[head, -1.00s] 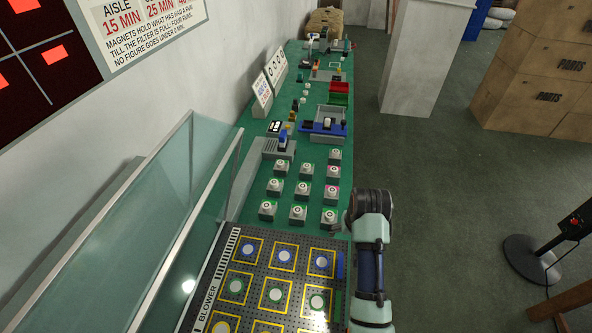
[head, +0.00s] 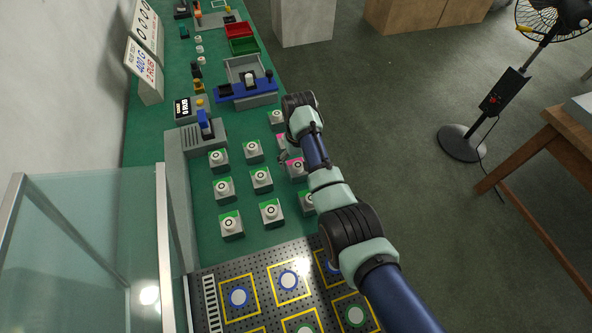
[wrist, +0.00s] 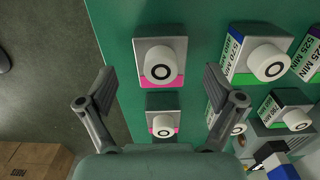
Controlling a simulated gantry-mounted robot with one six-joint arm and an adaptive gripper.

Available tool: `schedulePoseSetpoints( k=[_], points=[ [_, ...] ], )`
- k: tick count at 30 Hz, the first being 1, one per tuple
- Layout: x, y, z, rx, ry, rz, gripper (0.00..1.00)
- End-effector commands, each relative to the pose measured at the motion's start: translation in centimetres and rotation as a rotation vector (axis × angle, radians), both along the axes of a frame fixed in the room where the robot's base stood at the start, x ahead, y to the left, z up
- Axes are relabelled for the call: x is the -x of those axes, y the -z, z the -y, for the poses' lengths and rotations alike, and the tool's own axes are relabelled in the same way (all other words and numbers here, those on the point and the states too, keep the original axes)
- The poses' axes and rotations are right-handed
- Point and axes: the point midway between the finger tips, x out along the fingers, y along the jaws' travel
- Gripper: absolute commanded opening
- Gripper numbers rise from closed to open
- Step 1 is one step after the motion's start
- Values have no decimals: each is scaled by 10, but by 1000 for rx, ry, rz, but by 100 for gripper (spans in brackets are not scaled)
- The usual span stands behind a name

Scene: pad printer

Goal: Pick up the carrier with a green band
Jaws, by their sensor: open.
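Several pale grey carriers with white round knobs and black rings stand in rows on the green bench. Most show green bands, such as this green-banded carrier (head: 261,179) in the head view. A pink-banded carrier (head: 297,168) stands on the right side of the group. In the wrist view a pink-banded carrier (wrist: 160,64) lies between and ahead of my open fingers, with another pink-banded carrier (wrist: 163,124) below it. A green-banded carrier (wrist: 262,62) is to the right, outside the fingers. My gripper (wrist: 160,92) is open and empty; in the head view my arm largely hides it.
A perforated dark plate (head: 252,270) with yellow squares lies in front of the carriers. A grey fixture (head: 187,170) and glass panels (head: 90,240) stand at left. A blue-fronted tray (head: 246,90) is behind.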

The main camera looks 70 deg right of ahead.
Motion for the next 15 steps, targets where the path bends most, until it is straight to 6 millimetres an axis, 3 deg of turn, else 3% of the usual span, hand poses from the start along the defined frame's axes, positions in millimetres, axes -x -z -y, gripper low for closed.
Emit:
schedulePoseSetpoints(
  k=[8, 15],
  points=[
    [0, 47, -1, -1, 0, -1, 92],
    [0, 50, 0, 0, 0, 0, 92]
  ],
)
